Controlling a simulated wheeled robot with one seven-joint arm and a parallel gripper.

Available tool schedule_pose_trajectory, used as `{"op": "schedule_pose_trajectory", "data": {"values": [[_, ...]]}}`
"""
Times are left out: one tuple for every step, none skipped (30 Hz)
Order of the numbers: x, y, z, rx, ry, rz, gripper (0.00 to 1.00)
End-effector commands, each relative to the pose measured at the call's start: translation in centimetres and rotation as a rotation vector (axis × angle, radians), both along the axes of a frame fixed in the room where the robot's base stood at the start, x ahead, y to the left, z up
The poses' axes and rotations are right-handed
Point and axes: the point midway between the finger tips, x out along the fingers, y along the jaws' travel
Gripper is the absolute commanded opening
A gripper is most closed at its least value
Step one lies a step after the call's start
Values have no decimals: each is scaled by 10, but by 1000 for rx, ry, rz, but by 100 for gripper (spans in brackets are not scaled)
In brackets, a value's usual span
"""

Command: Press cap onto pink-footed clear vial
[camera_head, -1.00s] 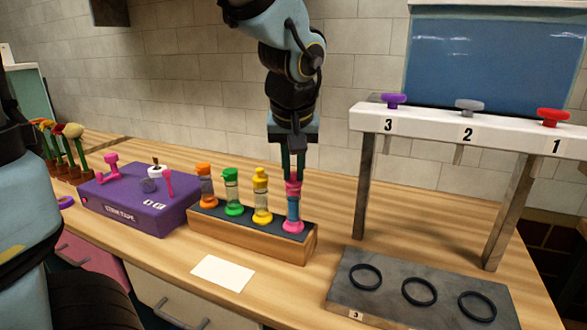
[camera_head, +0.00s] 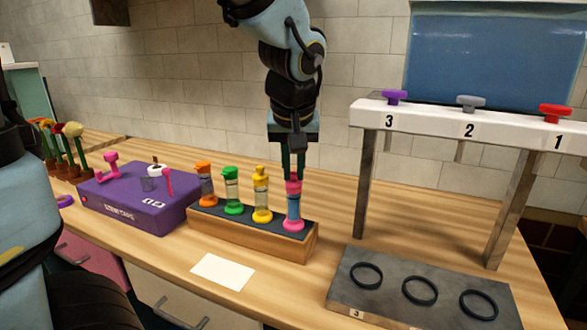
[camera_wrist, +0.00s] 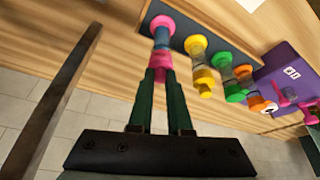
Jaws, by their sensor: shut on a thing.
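The pink-footed clear vial (camera_head: 293,211) stands upright at the right end of the wooden rack, with bluish contents. It also shows in the wrist view (camera_wrist: 162,38). A pink cap (camera_head: 293,187) is at the vial's top, and in the wrist view the cap (camera_wrist: 159,62) is between my fingertips. My gripper (camera_head: 293,172) points straight down above the vial and is shut on the cap. The cap appears to touch the vial's mouth; I cannot tell how far down it sits. The fingers partly hide the cap.
The rack (camera_head: 255,238) also holds orange, green and yellow capped vials to the left. A purple box (camera_head: 130,200) with pink pieces stands further left. A white stand (camera_head: 460,134) with coloured knobs and a grey ringed plate (camera_head: 390,301) are at right. A white card (camera_head: 223,272) lies in front.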

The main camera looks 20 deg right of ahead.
Motion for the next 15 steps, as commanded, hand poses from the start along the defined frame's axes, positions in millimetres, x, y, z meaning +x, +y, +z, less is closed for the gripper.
{"op": "schedule_pose_trajectory", "data": {"values": [[0, 0, 0, 0, 0, 0, 0], [0, 0, 0, 0, 0, 0, 0], [0, 0, 0, 0, 0, 0, 0], [0, 0, 0, 0, 0, 0, 0], [0, 0, 0, 0, 0, 0, 0], [0, 0, 0, 0, 0, 0, 0], [0, 0, 0, 0, 0, 0, 0], [0, 0, 0, 0, 0, 0, 0], [0, 0, 0, 0, 0, 0, 18], [0, 0, 0, 0, 0, 0, 21], [0, 0, 0, 0, 0, 0, 24], [0, 0, 0, 0, 0, 0, 29], [0, 0, 0, 0, 0, 0, 32], [0, 0, 0, 0, 0, 0, 36], [0, 0, 0, 0, 0, 0, 40]]}}
